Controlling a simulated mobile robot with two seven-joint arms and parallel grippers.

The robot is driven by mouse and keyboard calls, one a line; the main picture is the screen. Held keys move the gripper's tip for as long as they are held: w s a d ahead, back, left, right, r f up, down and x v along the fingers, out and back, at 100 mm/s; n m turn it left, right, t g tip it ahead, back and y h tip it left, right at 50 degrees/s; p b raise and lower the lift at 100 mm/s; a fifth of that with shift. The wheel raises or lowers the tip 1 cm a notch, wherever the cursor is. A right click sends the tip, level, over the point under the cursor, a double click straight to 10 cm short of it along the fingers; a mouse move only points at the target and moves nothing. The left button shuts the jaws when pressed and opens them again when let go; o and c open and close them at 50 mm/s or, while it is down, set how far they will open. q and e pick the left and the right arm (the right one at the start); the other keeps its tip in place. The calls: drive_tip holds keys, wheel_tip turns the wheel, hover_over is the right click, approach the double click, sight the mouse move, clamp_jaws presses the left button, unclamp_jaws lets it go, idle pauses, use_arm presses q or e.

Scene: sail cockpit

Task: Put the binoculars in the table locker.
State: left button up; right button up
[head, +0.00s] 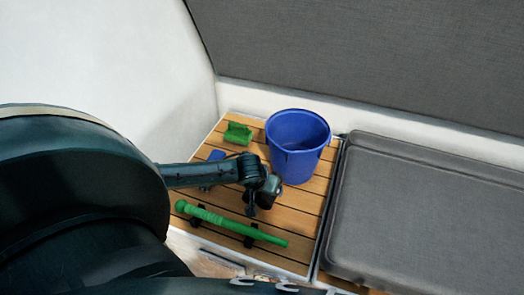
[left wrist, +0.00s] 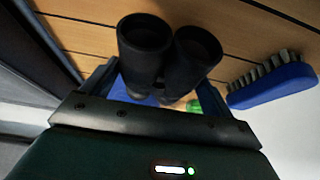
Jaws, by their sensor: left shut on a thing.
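The black binoculars (head: 268,190) are in my left gripper (head: 255,182), over the slatted wooden surface in the head view. In the left wrist view the binoculars (left wrist: 150,50) sit between the two fingers of my left gripper (left wrist: 155,82), with two round barrel ends facing the camera. The left gripper is shut on them. Part of the binoculars is hidden by the gripper in the head view. I cannot make out the table locker in these views. My right gripper is not in view.
A blue bucket (head: 297,150) stands just behind the binoculars. A green item (head: 238,133) and a blue brush (left wrist: 275,85) are nearby. A long green rod (head: 225,222) lies on black holders in front. A grey cushion (head: 430,215) is at the right.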

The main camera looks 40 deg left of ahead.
use_arm(q)
drive_tip(key=shift+f+b, duration=0.45)
drive_tip(key=shift+f, duration=1.35)
drive_tip(key=shift+f, duration=0.1)
drive_tip(key=shift+f, duration=0.1)
drive_tip(key=o, duration=1.4)
drive_tip(key=shift+c, duration=0.2)
